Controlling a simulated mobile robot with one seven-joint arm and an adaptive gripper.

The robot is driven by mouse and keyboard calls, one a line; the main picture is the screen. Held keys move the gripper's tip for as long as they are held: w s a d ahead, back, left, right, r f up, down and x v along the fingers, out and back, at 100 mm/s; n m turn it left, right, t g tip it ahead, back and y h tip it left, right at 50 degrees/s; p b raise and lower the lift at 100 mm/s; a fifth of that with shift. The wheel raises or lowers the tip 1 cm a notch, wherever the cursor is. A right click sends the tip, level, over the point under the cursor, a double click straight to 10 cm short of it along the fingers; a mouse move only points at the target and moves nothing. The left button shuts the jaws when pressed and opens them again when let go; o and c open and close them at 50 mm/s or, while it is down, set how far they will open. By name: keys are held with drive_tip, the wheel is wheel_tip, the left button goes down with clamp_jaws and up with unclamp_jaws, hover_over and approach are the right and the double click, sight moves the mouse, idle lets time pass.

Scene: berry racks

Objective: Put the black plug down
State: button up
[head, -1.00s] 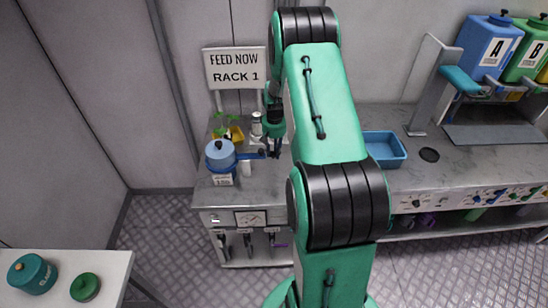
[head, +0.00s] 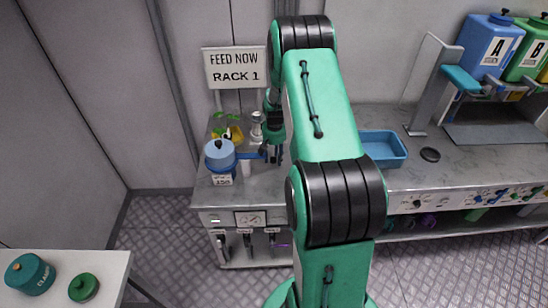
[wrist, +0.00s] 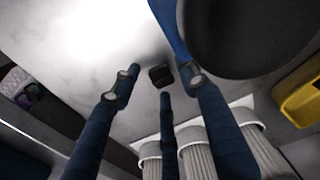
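A small black block, which I take for the black plug (wrist: 160,75), shows in the wrist view against the pale marbled counter (wrist: 85,50). It lies between the tips of my gripper's (wrist: 163,80) blue fingers. The fingers are spread, with a visible gap between the plug and the left finger. I cannot tell for certain whether the plug rests on the counter. In the head view my gripper (head: 272,156) is low over the left part of the counter, right of the blue-lidded vessel (head: 220,155). The plug cannot be made out there.
A blue bar reaches from the vessel toward my gripper. A yellow container (wrist: 300,97) and several white ribbed cylinders (wrist: 195,155) are close by. A blue tray (head: 384,148) and a dark disc (head: 430,155) lie to the right. The "FEED NOW RACK 1" sign (head: 235,68) stands behind.

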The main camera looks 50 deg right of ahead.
sight(274, 159)
drive_tip(key=shift+r, duration=0.1)
wheel_tip(274, 159, up, 12)
drive_tip(key=p, duration=0.2)
drive_tip(key=shift+s, duration=0.15)
idle(0.5)
drive_tip(key=shift+a+r, duration=0.1)
drive_tip(key=shift+r, duration=0.05)
idle(0.5)
